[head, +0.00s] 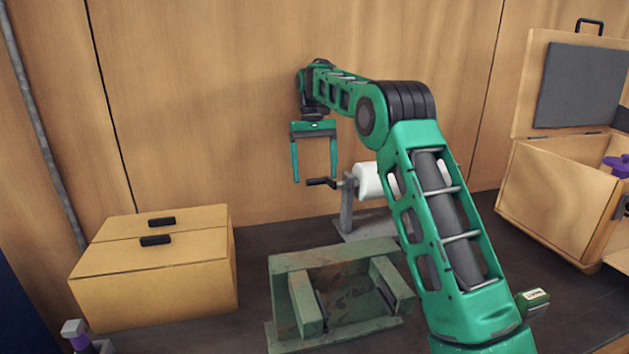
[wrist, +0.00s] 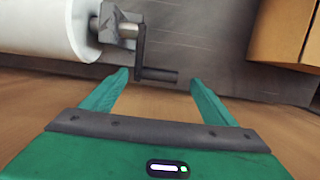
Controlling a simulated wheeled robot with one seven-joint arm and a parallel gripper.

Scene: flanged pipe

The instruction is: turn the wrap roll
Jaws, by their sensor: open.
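The white wrap roll (head: 369,181) lies on a grey metal stand (head: 346,205) near the back wall, partly hidden behind my arm. A dark crank handle (head: 320,182) sticks out from its left end. In the wrist view the wrap roll (wrist: 42,28) is at the upper left, and the crank (wrist: 150,74) reaches between my finger tips. My green gripper (head: 315,181) points down, open, with the crank's grip between or close to its fingers. It also shows open in the wrist view (wrist: 160,80). I cannot tell whether a finger touches the crank.
A worn green metal frame (head: 335,250) stands in front of the roll. A closed wooden box (head: 160,280) with black handles is at left. An open wooden case (head: 550,200) with a purple item (head: 617,166) is at right. The wooden wall (head: 200,100) is close behind.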

